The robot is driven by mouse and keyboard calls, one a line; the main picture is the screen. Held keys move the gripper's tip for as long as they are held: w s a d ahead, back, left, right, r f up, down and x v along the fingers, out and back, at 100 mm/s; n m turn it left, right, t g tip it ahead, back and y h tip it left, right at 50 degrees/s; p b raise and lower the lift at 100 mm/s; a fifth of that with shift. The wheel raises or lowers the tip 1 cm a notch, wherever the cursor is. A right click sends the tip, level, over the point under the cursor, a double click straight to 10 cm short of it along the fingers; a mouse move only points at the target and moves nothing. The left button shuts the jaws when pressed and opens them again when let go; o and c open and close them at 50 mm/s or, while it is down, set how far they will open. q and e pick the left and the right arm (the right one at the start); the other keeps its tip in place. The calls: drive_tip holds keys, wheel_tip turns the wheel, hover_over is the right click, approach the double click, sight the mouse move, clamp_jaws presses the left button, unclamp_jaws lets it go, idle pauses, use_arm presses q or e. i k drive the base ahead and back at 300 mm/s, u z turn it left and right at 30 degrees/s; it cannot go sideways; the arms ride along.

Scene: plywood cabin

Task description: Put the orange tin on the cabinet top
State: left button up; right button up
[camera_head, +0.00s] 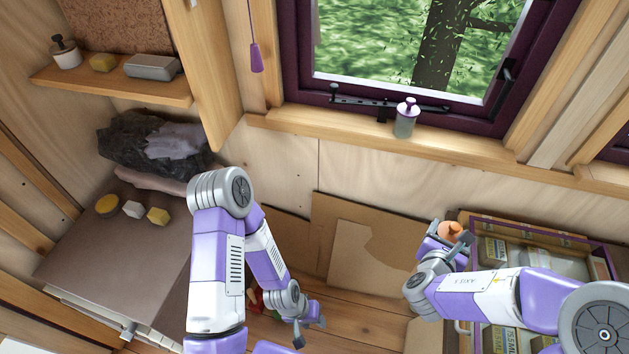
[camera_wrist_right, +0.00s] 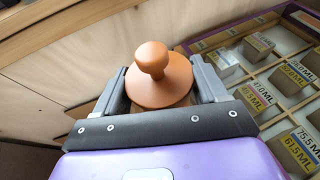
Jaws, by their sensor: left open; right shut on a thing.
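The orange tin (camera_wrist_right: 158,80) has a round lid with a knob and sits between the fingers of my right gripper (camera_wrist_right: 160,92), which is shut on it. In the head view the orange tin (camera_head: 450,231) shows at the end of my right arm, beside the divided crate. My left gripper (camera_head: 307,330) is open and low over the floor near the middle; nothing shows between its fingers. The cabinet top (camera_head: 125,255) is the brown surface at the left, far from my right gripper.
On the cabinet top stand a round yellow thing (camera_head: 107,206), a white block (camera_head: 133,209) and a yellow block (camera_head: 158,216), with dark cloth (camera_head: 150,148) behind. Its front is bare. A purple-framed crate (camera_head: 596,250) stands at the right. A bottle (camera_head: 405,120) stands on the windowsill.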

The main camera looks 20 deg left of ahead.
sight(92, 249)
drive_tip(key=k, duration=0.6)
drive_tip(key=u, duration=0.8)
drive_tip(key=i, duration=0.85)
drive_tip(key=u, duration=2.2)
drive_tip(key=i, duration=0.5)
